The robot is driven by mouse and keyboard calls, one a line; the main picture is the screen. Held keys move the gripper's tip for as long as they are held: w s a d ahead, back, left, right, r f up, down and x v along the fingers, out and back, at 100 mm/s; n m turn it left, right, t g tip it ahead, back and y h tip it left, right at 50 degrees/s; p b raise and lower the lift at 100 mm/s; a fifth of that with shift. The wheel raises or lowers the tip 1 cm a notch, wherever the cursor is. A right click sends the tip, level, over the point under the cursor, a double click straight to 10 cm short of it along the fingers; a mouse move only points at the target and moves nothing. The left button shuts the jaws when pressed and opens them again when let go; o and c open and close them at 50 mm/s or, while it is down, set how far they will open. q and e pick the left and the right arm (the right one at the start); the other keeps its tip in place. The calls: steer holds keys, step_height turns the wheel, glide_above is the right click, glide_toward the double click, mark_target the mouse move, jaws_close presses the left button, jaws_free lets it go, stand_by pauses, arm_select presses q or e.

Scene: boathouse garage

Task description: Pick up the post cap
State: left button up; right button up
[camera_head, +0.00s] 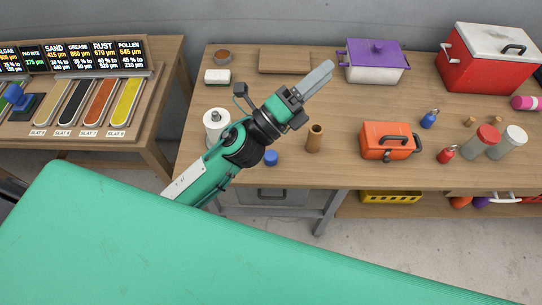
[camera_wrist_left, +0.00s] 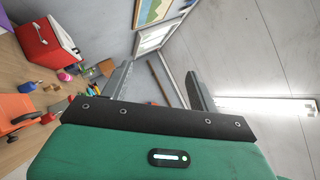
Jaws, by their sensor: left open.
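My left gripper (camera_head: 316,78) is over the workbench (camera_head: 340,175), pointing toward the back right. Its jaws are open in the left wrist view (camera_wrist_left: 158,85), with nothing between them; they face the wall side. I cannot tell for sure which thing is the post cap. A small round blue cap-like piece (camera_head: 271,158) lies near the bench's front edge, just below my left wrist. A brown upright wooden cylinder (camera_head: 315,139) stands right of it, apart from the gripper. Small wooden pieces (camera_head: 470,121) stand at the right. My right gripper is not in view.
A white roll (camera_head: 215,126) stands beside my left forearm. A brown board (camera_head: 285,61) lies behind. Some bare bench shows around the cylinder.

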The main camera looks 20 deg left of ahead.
arm_select(q)
steer(key=s+d+m+g+h, duration=0.4)
steer(key=d+m+g+h, duration=0.2)
steer(key=m+g, duration=0.45)
steer(key=m+g+y, duration=0.8)
steer(key=m+y, duration=1.4)
steer(key=m, duration=0.1)
glide_above(271, 155)
step_height(271, 155, down, 21)
steer(key=shift+t, duration=0.25)
steer(key=f, duration=0.2)
steer(key=f+p, duration=0.1)
steer(key=f, duration=0.2)
steer(key=f+p, duration=0.1)
steer(key=f, duration=0.2)
steer(key=shift+s+a+f, duration=0.1)
steer(key=shift+s+a, duration=0.1)
steer(key=shift+s, duration=0.1)
steer(key=f+p, duration=0.2)
steer(key=f, duration=0.3)
steer(key=shift+w+d+p, duration=0.2)
steer(key=shift+w+p, duration=0.1)
steer(key=shift+p, duration=0.1)
steer(key=shift+f, duration=0.25)
steer(key=c, duration=1)
